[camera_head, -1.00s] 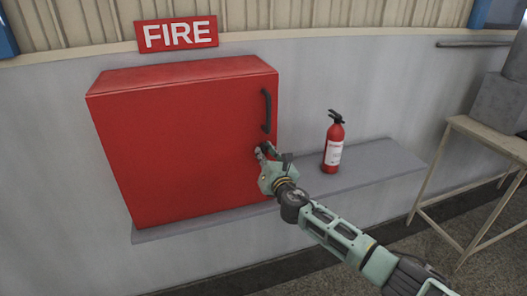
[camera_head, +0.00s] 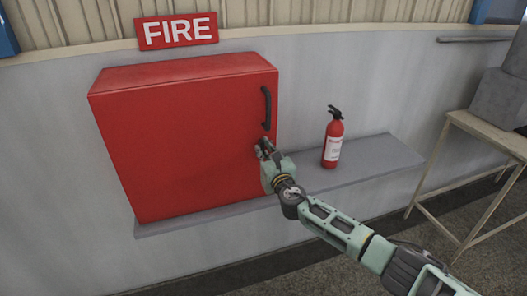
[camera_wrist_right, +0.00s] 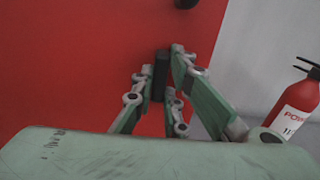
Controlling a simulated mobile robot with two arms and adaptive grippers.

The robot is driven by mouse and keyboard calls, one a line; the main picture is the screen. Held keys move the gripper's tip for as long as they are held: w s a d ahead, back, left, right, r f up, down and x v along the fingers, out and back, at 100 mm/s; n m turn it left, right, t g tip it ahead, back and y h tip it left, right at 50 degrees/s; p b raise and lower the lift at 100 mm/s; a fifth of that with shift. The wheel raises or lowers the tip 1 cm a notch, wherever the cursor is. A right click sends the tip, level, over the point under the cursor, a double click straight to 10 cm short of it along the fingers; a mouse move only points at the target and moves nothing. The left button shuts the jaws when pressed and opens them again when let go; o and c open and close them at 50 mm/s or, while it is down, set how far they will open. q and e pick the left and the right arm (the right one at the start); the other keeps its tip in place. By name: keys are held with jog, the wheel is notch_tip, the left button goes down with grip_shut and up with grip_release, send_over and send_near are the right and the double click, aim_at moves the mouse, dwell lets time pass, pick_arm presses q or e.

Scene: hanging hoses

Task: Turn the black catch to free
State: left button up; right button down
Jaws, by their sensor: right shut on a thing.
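The red cabinet (camera_head: 190,145) is closed, with a black bar handle (camera_head: 266,108) near the right edge of its door. My right gripper (camera_head: 262,149) is at the door's right side, below the handle. In the right wrist view its fingers are shut on the black catch (camera_wrist_right: 160,76), which stands out dark and upright between the fingertips against the red door. The fingers hide part of the catch, and in the head view it is almost wholly covered. My left gripper is not in view.
A red fire extinguisher (camera_head: 333,139) stands on the grey ledge (camera_head: 375,157), right of the cabinet and close to my right gripper. A FIRE sign (camera_head: 177,31) is above the cabinet. A table (camera_head: 490,135) stands at the far right.

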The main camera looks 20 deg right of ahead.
jog(key=c, duration=1.8)
grip_release()
jog(key=shift+o, duration=0.2)
jog(key=s, duration=1.2)
jog(key=shift+d, duration=0.2)
